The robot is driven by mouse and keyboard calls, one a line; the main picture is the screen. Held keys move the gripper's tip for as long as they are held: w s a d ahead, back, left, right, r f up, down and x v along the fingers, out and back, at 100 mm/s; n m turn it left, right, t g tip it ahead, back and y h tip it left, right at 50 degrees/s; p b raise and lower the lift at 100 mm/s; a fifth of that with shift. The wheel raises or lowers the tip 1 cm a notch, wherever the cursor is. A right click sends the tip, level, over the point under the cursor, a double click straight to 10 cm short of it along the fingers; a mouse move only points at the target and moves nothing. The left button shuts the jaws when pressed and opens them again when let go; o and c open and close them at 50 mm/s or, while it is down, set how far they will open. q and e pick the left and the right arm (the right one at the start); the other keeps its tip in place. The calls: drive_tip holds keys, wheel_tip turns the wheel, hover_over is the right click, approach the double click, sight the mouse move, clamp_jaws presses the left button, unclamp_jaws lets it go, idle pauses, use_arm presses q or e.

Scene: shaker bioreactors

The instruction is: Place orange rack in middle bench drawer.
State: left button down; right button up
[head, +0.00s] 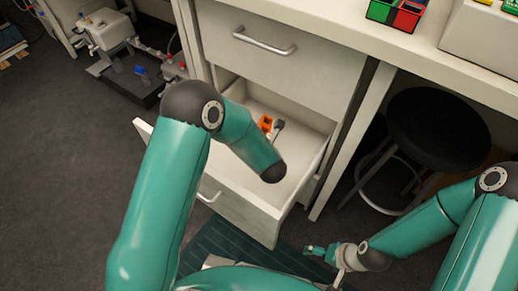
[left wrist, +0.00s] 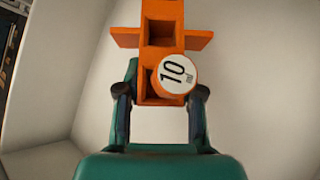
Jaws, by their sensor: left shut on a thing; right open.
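The orange rack (left wrist: 162,38) is in the left wrist view, with square openings and a round white cap marked "10 ml" in one of them. My left gripper (left wrist: 160,95) is shut on the rack's near end, a finger on each side. In the head view a small part of the orange rack (head: 266,123) shows inside the open middle drawer (head: 300,190), beyond my left arm, which hides the rest. I cannot tell whether the rack touches the drawer floor. My right gripper (head: 322,250) is open and empty, low in front of the bench, outside the drawer.
A closed drawer (head: 270,58) with a bar handle is above the open one. A black stool (head: 440,130) stands under the bench at right. A box with red and green compartments (head: 397,12) is on the bench top. Lab equipment (head: 110,35) stands at upper left.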

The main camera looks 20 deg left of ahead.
use_arm(q)
wheel_tip(320, 180, down, 3)
drive_tip(key=shift+r+b, duration=0.1)
drive_tip(key=shift+b, duration=0.2)
drive_tip(key=shift+f+b, duration=0.55)
drive_tip(key=shift+b, duration=0.15)
drive_tip(key=shift+f, duration=0.1)
drive_tip(key=shift+c, duration=2.4)
unclamp_jaws()
